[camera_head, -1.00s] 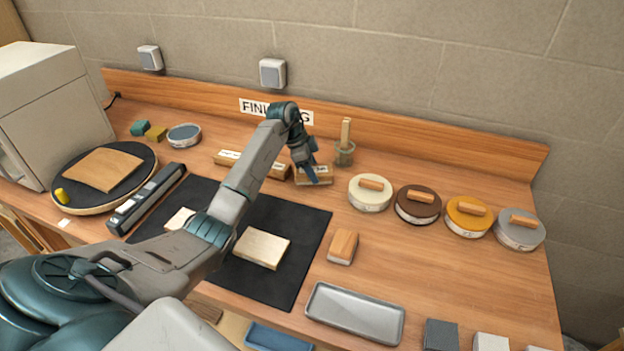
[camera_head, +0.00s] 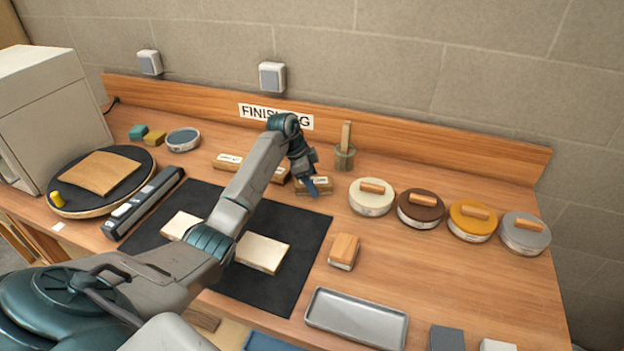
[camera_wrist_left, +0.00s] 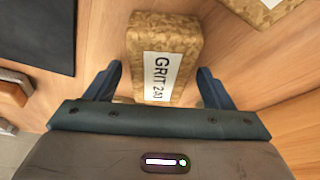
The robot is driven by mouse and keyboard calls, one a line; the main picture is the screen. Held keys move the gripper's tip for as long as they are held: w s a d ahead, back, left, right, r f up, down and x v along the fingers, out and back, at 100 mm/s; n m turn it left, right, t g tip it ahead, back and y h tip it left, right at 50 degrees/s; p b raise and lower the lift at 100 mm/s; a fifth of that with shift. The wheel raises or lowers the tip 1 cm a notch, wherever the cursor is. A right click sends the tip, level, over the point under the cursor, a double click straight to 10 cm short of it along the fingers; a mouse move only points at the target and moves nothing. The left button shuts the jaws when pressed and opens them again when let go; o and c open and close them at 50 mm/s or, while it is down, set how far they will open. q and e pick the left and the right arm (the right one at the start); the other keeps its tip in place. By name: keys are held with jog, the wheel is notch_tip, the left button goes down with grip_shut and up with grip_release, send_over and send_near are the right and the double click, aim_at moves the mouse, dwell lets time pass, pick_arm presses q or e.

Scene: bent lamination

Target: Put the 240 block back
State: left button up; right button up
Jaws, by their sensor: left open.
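A tan block (camera_head: 326,186) stands at the back of the bench, right of the other labelled blocks. In the left wrist view this block (camera_wrist_left: 157,62) has a white label that reads GRIT and a number that looks like 240, though its last digits are unclear. My left gripper (camera_head: 311,186) is over it, pointing down. In the left wrist view my left gripper (camera_wrist_left: 158,88) is open, with one finger on each side of the block's near end. I cannot tell whether a finger touches it. My right gripper is not in view.
Labelled blocks (camera_head: 228,161) lie to the left along the back. A jar with a brush (camera_head: 344,157) and round tins (camera_head: 371,199) stand to the right. A dark mat (camera_head: 300,225) holds pale wood pieces (camera_head: 262,253).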

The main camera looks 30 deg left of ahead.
pick_arm(q)
jog(key=shift+r, duration=0.25)
jog(key=shift+s+a+r, duration=0.1)
jog(key=shift+a+r, duration=0.1)
jog(key=shift+r, duration=0.1)
jog(key=b+v, duration=0.3)
jog(key=v, duration=0.8)
jog(key=shift+r+b, duration=0.15)
jog(key=shift+b, duration=0.15)
jog(key=shift+d, duration=0.1)
